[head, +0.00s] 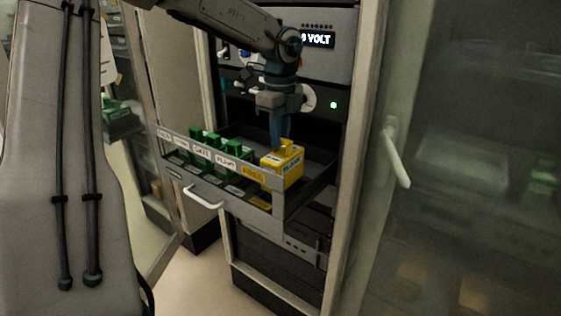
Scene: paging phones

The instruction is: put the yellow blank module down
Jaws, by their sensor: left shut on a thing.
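The yellow blank module (285,168) is a yellow block with a small grip on top and a dark label on its front. It is at the right end of the open drawer (281,205) in the rack. My left gripper (286,141) comes down from above and is shut on the module's top grip. Whether the module touches the drawer floor I cannot tell. Several green modules (213,149) stand in a row to its left, behind the drawer's labelled front rail. My right gripper is not in view.
The drawer has a light handle (204,197) at its front. Rack units with a "VOLT" display (318,39) and a green light stand above and behind. A glass door with a white handle (396,152) is open at right. More green modules (120,117) show at left.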

